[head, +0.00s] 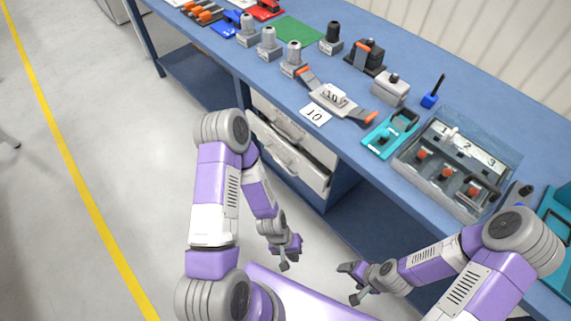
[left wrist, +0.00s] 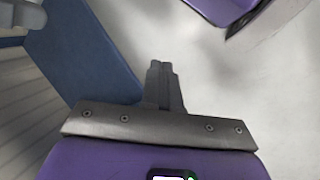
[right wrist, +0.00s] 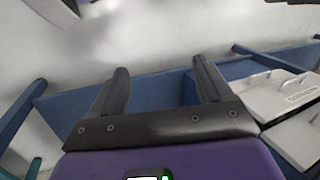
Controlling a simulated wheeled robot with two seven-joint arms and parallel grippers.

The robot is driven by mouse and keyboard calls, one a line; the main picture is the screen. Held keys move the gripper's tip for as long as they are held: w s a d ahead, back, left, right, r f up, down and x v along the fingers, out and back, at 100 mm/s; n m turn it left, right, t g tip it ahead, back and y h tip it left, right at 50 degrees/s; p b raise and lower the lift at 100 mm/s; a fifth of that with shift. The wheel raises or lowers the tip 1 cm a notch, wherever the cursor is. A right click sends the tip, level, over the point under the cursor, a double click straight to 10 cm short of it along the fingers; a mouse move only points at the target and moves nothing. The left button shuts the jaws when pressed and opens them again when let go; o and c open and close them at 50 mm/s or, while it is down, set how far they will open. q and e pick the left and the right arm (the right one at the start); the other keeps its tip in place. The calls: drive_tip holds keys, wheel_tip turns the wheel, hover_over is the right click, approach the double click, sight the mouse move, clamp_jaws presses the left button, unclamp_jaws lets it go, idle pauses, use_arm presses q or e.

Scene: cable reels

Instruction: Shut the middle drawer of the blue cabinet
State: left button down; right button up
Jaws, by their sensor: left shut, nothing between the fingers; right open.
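The blue cabinet (head: 336,192) stands under the workbench, with white drawers facing my side. A white drawer (head: 308,170) with a bar handle appears to stick out below another white front (head: 312,147); my left arm hides part of the stack, so I cannot tell how far each is out. White drawer fronts with handles also show in the right wrist view (right wrist: 283,95). My left gripper (head: 285,264) is shut and empty, in front of and below the drawers, apart from them. My right gripper (head: 348,282) is open and empty, farther right, also clear of the cabinet.
The blue workbench top (head: 395,90) holds several fixtures, a teal holder (head: 378,142) and a grey numbered tray (head: 405,172) near its front edge. Open floor (head: 130,120) with a yellow line lies to the left.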

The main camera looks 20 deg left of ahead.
use_arm(q)
wheel_tip(320, 180, down, 3)
drive_tip(key=s+n+g+h, duration=0.2)
drive_tip(key=n+h, duration=0.1)
drive_tip(key=n, duration=0.2)
use_arm(e)
drive_tip(key=o, duration=0.3)
drive_tip(key=shift+f+b, duration=0.45)
drive_tip(key=shift+f, duration=0.1)
use_arm(q)
drive_tip(key=n+t+b, duration=0.2)
drive_tip(key=n+t, duration=1.7)
drive_tip(key=n, duration=0.3)
approach(306, 165)
drive_tip(key=shift+y, duration=0.3)
drive_tip(key=b+x, duration=0.2)
drive_tip(key=x, duration=0.1)
drive_tip(key=b+x, duration=0.2)
drive_tip(key=x, duration=0.1)
drive_tip(key=shift+w+d+r, duration=0.15)
drive_tip(key=shift+w+d, duration=0.15)
drive_tip(key=shift+d, duration=0.1)
use_arm(e)
drive_tip(key=shift+o, duration=0.2)
wheel_tip(306, 165, down, 6)
drive_tip(key=shift+f, duration=0.25)
